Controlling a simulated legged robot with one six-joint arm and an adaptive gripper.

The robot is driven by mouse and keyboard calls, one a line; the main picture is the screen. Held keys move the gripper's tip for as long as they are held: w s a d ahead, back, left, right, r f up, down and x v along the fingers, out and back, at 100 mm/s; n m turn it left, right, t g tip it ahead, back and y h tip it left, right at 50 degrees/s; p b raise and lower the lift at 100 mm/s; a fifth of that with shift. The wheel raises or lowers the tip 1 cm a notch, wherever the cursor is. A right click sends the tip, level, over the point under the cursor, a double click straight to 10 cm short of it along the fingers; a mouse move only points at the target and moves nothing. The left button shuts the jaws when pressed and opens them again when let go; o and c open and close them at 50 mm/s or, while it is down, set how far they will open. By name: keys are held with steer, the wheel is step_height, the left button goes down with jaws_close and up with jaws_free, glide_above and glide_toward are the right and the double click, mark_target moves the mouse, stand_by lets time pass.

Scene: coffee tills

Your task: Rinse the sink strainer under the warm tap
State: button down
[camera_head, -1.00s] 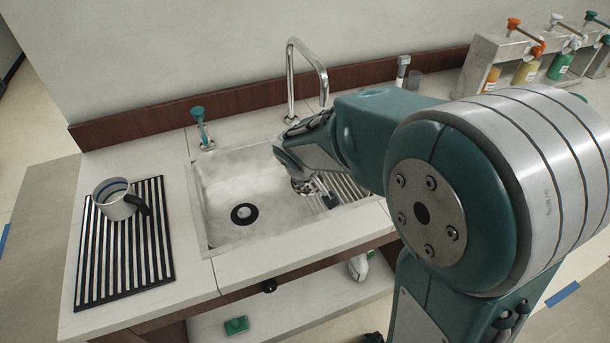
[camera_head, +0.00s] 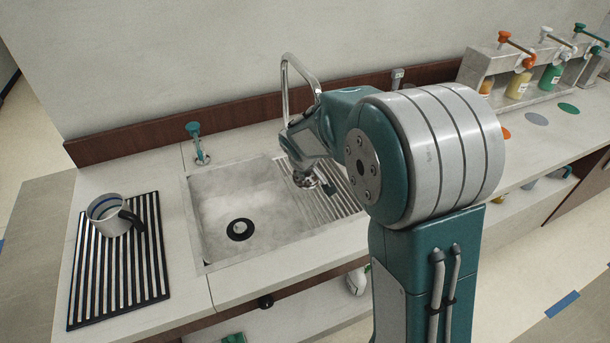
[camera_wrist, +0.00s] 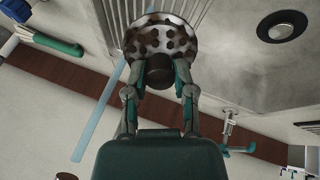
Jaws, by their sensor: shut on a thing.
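The sink strainer, a perforated metal cup with a dark knob, shows in the wrist view (camera_wrist: 160,38) and small in the head view (camera_head: 305,181). My gripper (camera_wrist: 159,74) is shut on its knob. It holds the strainer over the right side of the sink (camera_head: 215,190), by the ribbed drainboard. The chrome tap (camera_head: 285,85) arches behind my wrist; my arm hides the space under its spout. A teal lever (camera_head: 196,140) stands left of the tap. A straight pale-blue strip (camera_wrist: 98,112) runs beside the strainer in the wrist view; it may be water, but I cannot be sure.
The sink drain (camera_head: 240,229) is uncovered. A striped mat (camera_head: 90,275) with a mug (camera_head: 110,213) lies left of the sink. A dispenser rack (camera_head: 520,75) with bottles stands at the back right. The counter right of the sink has free room.

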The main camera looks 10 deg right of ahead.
steer(key=shift+w+d+f, duration=0.15)
steer(key=shift+w+d, duration=0.1)
steer(key=shift+w, duration=0.4)
steer(key=shift+w+d+f, duration=0.1)
steer(key=shift+w+d, duration=0.1)
steer(key=shift+w, duration=0.45)
steer(key=shift+w+d+f, duration=0.15)
steer(key=shift+w+d, duration=0.1)
steer(key=shift+w, duration=0.4)
steer(key=shift+d, duration=0.15)
steer(key=shift+s+d, duration=0.2)
steer(key=shift+d, duration=0.2)
steer(key=shift+a, duration=0.2)
steer(key=shift+w+a, duration=0.2)
steer(key=shift+a, duration=0.2)
steer(key=shift+d, duration=0.1)
steer(key=shift+s+d, duration=0.2)
steer(key=shift+d, duration=0.3)
steer(key=shift+s, duration=0.1)
